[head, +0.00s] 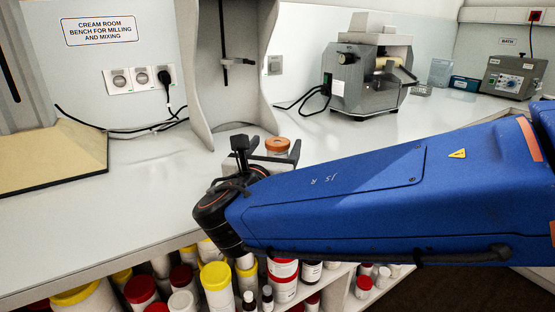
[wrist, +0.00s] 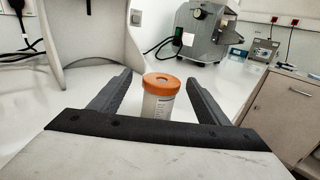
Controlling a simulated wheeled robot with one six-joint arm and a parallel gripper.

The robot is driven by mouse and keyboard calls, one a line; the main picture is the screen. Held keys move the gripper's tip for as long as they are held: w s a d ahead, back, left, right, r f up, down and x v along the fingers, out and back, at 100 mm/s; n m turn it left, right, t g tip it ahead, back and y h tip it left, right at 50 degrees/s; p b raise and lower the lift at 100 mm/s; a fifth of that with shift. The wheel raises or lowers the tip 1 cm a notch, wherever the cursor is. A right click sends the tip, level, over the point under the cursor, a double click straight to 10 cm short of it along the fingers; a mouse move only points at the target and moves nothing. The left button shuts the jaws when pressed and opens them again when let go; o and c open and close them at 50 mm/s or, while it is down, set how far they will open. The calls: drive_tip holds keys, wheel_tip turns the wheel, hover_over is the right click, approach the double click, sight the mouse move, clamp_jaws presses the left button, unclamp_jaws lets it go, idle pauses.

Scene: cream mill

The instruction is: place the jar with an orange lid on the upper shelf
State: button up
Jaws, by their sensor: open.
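The jar with an orange lid (head: 277,146) stands upright on the white bench top. In the wrist view the jar (wrist: 160,104) has a clear or pale body with a white label, and its base is hidden behind my gripper body. My gripper (head: 268,152) is open at the jar. In the wrist view its two dark fingers (wrist: 156,84) lie one on each side of the jar, with a gap on both sides. Under the bench, a shelf board (head: 334,274) shows with jars above and below it; my arm hides part of this area.
A grey upright stand (head: 232,70) is close behind my gripper. A grey mill (head: 368,75) stands farther back, with a bath (head: 513,77) at the far right. Crowded jars and bottles with yellow, red and white lids (head: 216,283) fill the space under the bench.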

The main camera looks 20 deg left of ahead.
sight(280, 138)
drive_tip(key=shift+w+a+r, duration=0.1)
drive_tip(key=shift+w+a, duration=0.05)
drive_tip(key=shift+w, duration=2.95)
drive_tip(key=c, duration=1.3)
drive_tip(key=shift+o, duration=0.2)
drive_tip(key=shift+r, duration=0.1)
